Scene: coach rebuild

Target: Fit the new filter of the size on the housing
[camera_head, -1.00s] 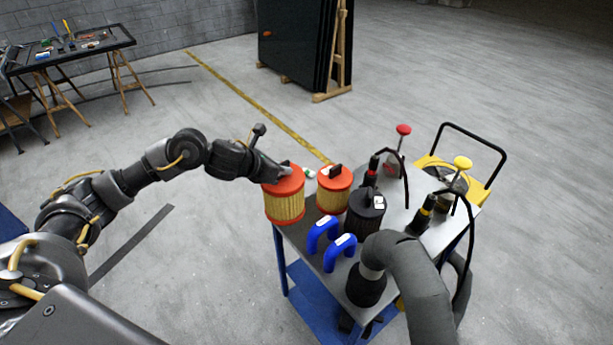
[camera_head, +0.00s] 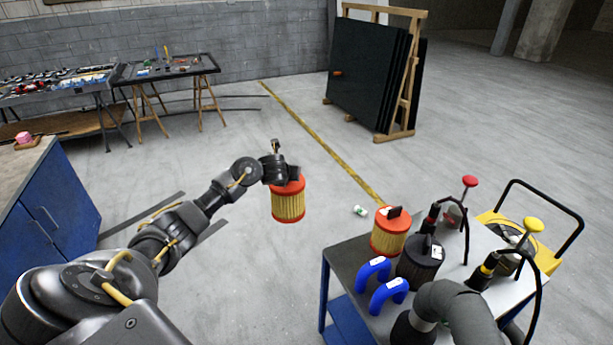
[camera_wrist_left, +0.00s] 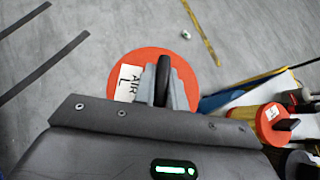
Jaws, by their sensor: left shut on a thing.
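My left gripper (camera_head: 284,178) is shut on an orange-capped air filter (camera_head: 288,205) with yellow pleated sides, and holds it upright in the air left of the cart. In the left wrist view the held filter's orange top (camera_wrist_left: 125,75) shows a label reading "AIR L" and a black handle (camera_wrist_left: 162,80) between the fingers. A second orange and yellow filter (camera_head: 389,238), with a black handle, stands on the cart (camera_head: 345,262); it also shows in the left wrist view (camera_wrist_left: 270,122). A dark filter-like cylinder (camera_head: 420,262) with a label stands beside it. The right gripper does not show.
Two blue hoses (camera_head: 380,285), a thick grey hose (camera_head: 460,305) and red- and yellow-knobbed tools crowd the cart. A small white-green item (camera_head: 360,211) lies on the floor.

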